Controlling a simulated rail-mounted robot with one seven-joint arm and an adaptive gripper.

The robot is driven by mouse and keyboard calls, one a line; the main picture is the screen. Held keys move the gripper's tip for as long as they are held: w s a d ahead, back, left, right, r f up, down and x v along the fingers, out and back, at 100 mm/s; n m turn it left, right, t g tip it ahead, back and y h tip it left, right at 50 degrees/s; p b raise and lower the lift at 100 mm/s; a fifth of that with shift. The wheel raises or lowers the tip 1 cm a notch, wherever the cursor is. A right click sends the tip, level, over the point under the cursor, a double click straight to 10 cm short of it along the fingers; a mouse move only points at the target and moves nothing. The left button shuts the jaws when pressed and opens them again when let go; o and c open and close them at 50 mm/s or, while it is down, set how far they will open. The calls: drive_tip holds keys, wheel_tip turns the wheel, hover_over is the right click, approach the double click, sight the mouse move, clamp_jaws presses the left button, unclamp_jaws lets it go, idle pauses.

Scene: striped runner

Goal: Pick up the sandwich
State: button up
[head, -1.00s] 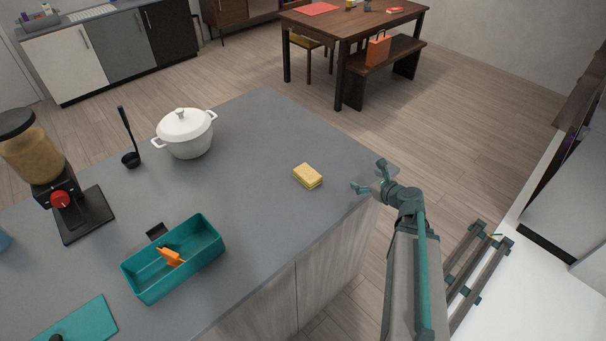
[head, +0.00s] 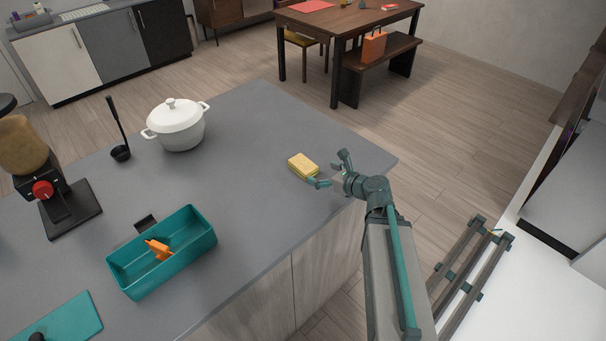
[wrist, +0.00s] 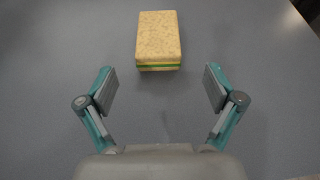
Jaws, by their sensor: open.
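The sandwich (head: 302,166) is a small yellow block with a speckled top, lying flat on the grey counter near its right end. In the wrist view the sandwich (wrist: 158,38) shows a thin green layer along its near side. My gripper (head: 331,170) is open and empty, just to the right of the sandwich in the head view. In the wrist view my gripper's two fingers (wrist: 160,88) are spread apart, and the sandwich lies just beyond them, roughly centred between them. Nothing touches the sandwich.
The grey counter (head: 250,200) is clear around the sandwich. A teal bin (head: 195,262) with an orange item stands at front left. A white lidded pot (head: 180,128), a black ladle (head: 119,135) and a grinder (head: 42,185) stand further left.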

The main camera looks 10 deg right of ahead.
sight(311, 169)
drive_tip(key=b, duration=0.3)
drive_tip(key=shift+w+a+f, duration=0.2)
drive_tip(key=shift+w+f, duration=0.1)
drive_tip(key=shift+f, duration=0.1)
drive_tip(key=shift+w+a+r, duration=0.1)
drive_tip(key=shift+w, duration=0.2)
drive_tip(key=shift+p+x, duration=1.3)
drive_tip(key=shift+x, duration=1.85)
drive_tip(key=shift+w+a, duration=0.4)
drive_tip(key=c, duration=1.3)
